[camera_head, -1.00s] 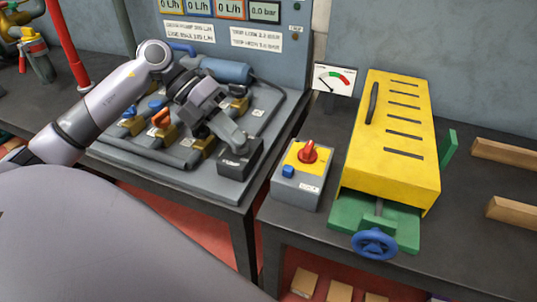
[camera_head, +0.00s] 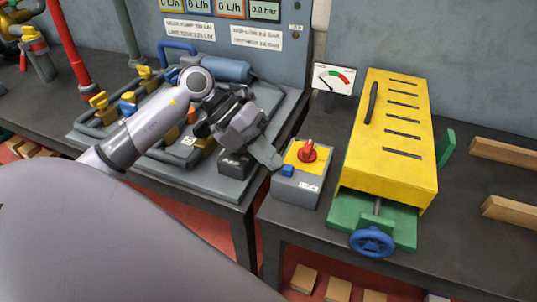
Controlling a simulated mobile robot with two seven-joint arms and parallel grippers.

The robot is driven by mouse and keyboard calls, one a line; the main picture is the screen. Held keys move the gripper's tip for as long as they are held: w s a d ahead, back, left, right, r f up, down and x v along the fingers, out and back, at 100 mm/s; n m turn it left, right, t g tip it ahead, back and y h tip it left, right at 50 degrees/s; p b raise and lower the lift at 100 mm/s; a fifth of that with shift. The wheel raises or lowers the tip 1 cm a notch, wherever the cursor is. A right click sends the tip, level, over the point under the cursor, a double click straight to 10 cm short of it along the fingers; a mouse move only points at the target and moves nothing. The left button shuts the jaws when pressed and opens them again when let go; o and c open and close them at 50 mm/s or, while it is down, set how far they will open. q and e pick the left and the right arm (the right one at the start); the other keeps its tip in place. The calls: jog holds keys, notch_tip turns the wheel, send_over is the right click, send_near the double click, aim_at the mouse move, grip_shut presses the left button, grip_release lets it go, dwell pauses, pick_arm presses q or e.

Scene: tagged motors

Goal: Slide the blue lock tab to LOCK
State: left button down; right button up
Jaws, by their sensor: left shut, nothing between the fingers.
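The blue lock tab (camera_head: 288,170) sits on the front left of a small grey switch box (camera_head: 297,188). The box has a yellow top plate with a red rotary knob (camera_head: 308,152) and a white label on its front. My left gripper (camera_head: 275,163) is shut and empty. Its fingertips are just left of the blue tab, close to the box; I cannot tell whether they touch it. My right gripper is not in view.
A yellow slotted cover (camera_head: 398,130) with a blue handwheel (camera_head: 371,242) stands right of the box. A pipe panel (camera_head: 205,185) with valves lies to the left. A gauge (camera_head: 334,79) stands behind the box. Wooden blocks (camera_head: 505,153) lie far right.

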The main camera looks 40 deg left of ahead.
aim_at(291, 168)
pick_arm(q)
jog(key=d, duration=0.2)
jog(key=shift+w+d+r+p, duration=0.1)
jog(key=shift+w+d+p, duration=0.25)
jog(key=shift+p, duration=0.05)
jog(key=shift+d, duration=0.3)
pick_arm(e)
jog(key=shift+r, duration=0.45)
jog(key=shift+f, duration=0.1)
